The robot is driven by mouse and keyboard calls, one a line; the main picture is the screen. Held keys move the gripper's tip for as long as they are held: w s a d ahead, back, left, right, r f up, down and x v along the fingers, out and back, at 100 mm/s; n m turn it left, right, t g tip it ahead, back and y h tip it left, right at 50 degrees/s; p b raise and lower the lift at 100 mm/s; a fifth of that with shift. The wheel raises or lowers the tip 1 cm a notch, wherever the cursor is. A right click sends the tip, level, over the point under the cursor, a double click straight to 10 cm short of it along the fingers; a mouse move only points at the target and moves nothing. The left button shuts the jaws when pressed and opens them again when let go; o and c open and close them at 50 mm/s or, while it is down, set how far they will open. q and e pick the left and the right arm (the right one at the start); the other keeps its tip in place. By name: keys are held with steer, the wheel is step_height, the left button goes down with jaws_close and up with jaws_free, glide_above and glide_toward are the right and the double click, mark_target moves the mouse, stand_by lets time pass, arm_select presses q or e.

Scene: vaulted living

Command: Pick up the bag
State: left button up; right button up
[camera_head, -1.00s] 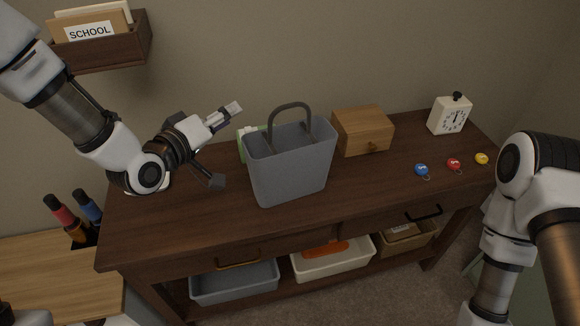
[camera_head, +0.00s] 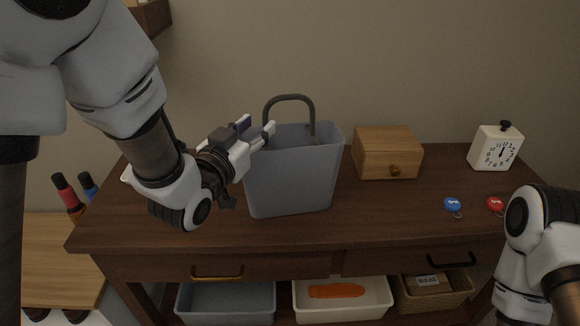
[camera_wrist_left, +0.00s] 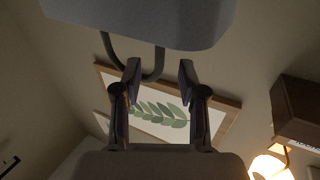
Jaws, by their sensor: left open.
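The bag (camera_head: 292,180) is a grey-blue open tote with a dark arched handle (camera_head: 289,98). It stands upright on the dark wooden table (camera_head: 400,215). My left gripper (camera_head: 256,130) is open and empty at the bag's upper left, in front of its left rim and below the top of the handle. In the left wrist view the bag (camera_wrist_left: 150,18) fills the top edge, and part of its handle (camera_wrist_left: 113,52) appears beyond the open left gripper (camera_wrist_left: 160,70). I cannot tell whether the fingers touch the bag. My right gripper is out of view.
A wooden box (camera_head: 385,155) stands just right of the bag, with a white clock (camera_head: 495,148) farther right. Blue (camera_head: 453,204) and red (camera_head: 495,204) tags lie near the right front. Bins sit on the lower shelf. My right arm is at the right edge.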

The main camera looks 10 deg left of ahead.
mark_target(264, 121)
arm_select(q)
steer(key=w, duration=0.4)
steer(key=shift+w+d+f, duration=0.2)
steer(key=shift+d+f, duration=0.05)
steer(key=shift+d, duration=0.15)
steer(key=shift+s, duration=0.1)
jaws_close()
steer(key=shift+r, duration=0.1)
